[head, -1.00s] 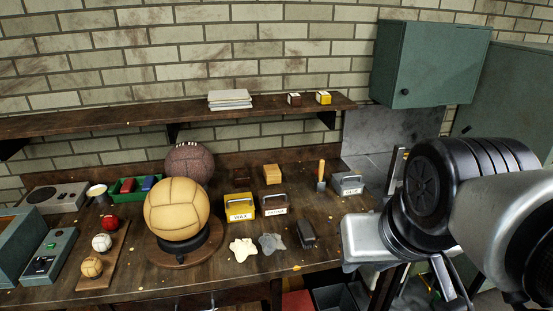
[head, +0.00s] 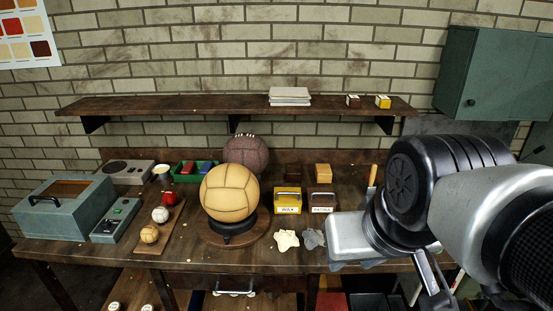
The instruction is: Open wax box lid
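The wax box (head: 287,202) is a small yellow box with a white WAX label on its front. It stands upright on the workbench, right of the large tan ball. Its top looks dark with a handle, and the lid appears closed, though it is small in view. My gripper (head: 432,275) is at the end of my arm at the lower right, to the right of the wax box and apart from it. The arm links cover most of it, so its fingertips and opening do not show clearly.
A brown box labelled PATINA (head: 321,203) stands close right of the wax box. The tan ball (head: 229,192) on its stand is close left. Cream (head: 286,240) and grey (head: 312,239) cloths lie in front. A shelf (head: 200,104) runs above the bench.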

